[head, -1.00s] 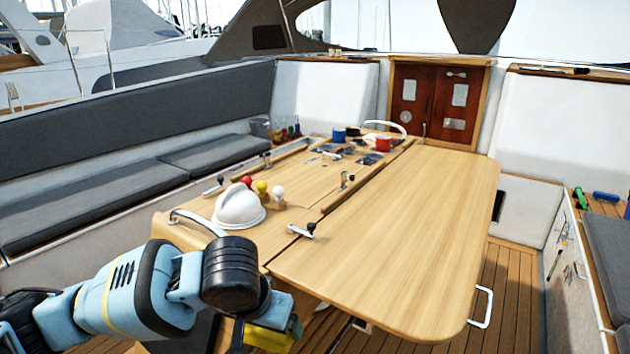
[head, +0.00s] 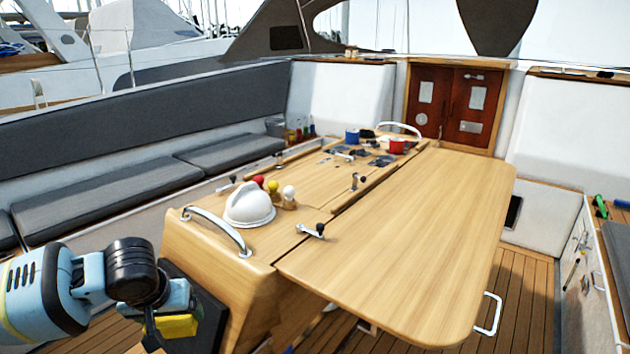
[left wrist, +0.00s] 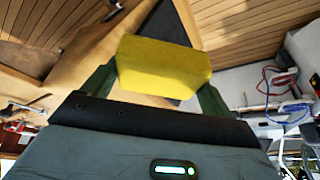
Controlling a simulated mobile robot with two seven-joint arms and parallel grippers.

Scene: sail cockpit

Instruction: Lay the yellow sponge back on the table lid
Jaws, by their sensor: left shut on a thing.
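The yellow sponge (head: 176,326) is held in my left gripper (head: 168,322), low at the left, beside the near end of the table. In the left wrist view the sponge (left wrist: 165,67) sits between the two green fingers, which are shut on it. The table lid (head: 400,240) is a broad, flat wooden leaf on the right of the table, higher than the sponge in the picture. Its near part is bare. My right gripper is in neither current view.
A white dome-shaped thing (head: 249,205) and several small coloured knobs stand on the table's near left part. A curved metal handrail (head: 215,229) rises at its near end. A blue mug (head: 352,136) and a red mug (head: 397,146) stand at the far end.

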